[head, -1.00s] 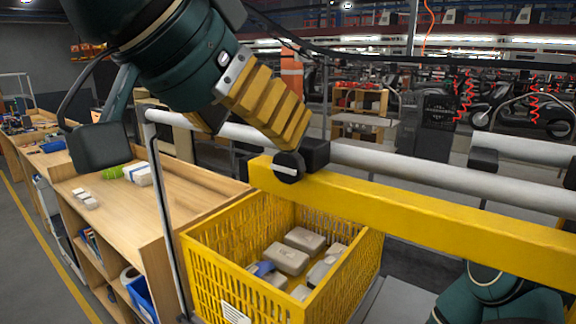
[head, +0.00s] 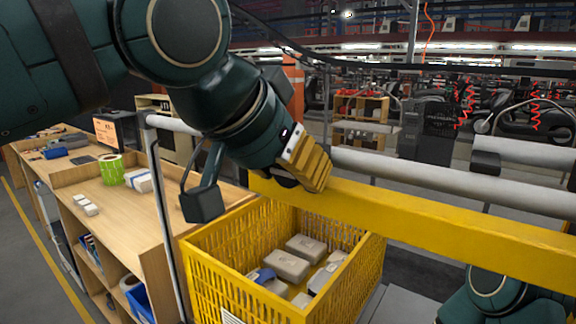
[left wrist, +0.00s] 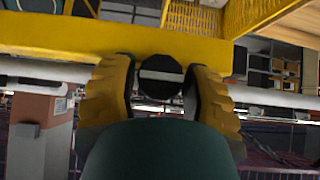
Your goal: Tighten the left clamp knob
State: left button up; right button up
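The left clamp knob (left wrist: 160,77) is a round black knob with a pale bar across its face. It sits on the yellow beam (head: 420,222) by the left end. My left gripper (head: 312,180) has yellow ribbed fingers and is at the knob, hiding most of it in the head view. In the left wrist view, the fingers (left wrist: 160,85) stand one on each side of the knob, with what looks like a narrow gap. Contact is hard to tell. My right gripper is out of view; only part of that arm shows at the lower right.
A yellow crate (head: 215,262) with several grey boxes stands below the beam. A white rail (head: 450,176) runs behind the beam. A wooden bench (head: 125,205) with a green roll (head: 111,170) and small boxes is at the left.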

pick_arm(q)
jog(key=c, duration=0.5)
jog(key=shift+m+t+y, duration=0.3)
jog(key=shift+y, duration=0.1)
jog(key=shift+c, duration=0.2)
jog(key=o, duration=1.2)
jog(key=v, duration=1.2)
